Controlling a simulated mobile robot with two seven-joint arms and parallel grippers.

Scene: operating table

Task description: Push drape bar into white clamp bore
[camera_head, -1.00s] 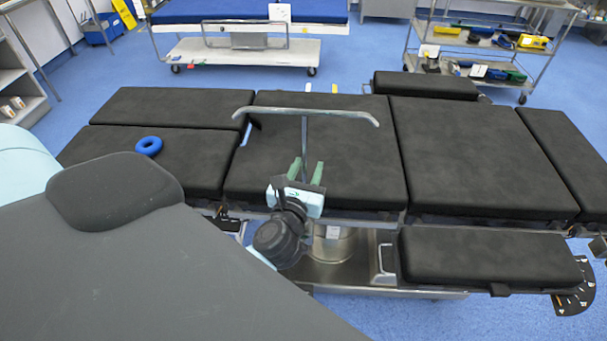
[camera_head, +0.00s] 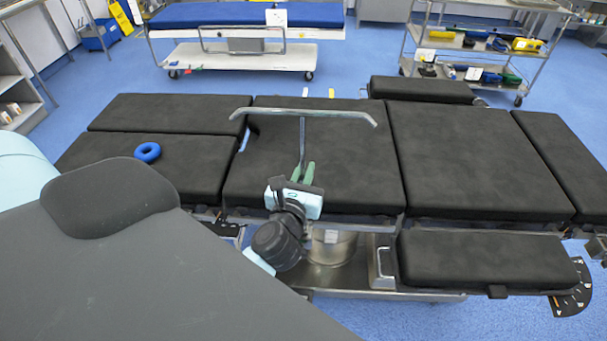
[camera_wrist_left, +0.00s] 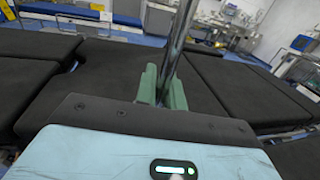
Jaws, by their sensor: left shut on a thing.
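The drape bar (camera_head: 303,138) is a grey metal T with a long crossbar on top and an upright stem. My left gripper (camera_head: 303,172) has green fingers and is shut on the stem, above the near part of the operating table's middle section. In the left wrist view the stem (camera_wrist_left: 181,45) rises between the green fingers (camera_wrist_left: 162,88). The lower end of the stem is hidden behind the gripper. A small pale piece (camera_head: 305,92) stands at the table's far edge; I cannot tell whether it is the white clamp, and no bore shows. My right gripper is not in view.
The black-padded operating table (camera_head: 480,160) spans the view. A blue ring (camera_head: 147,152) lies on its left pad. A small yellow piece (camera_head: 332,93) stands at the far edge. Behind are a blue-topped trolley (camera_head: 240,15) and a shelf cart (camera_head: 480,50).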

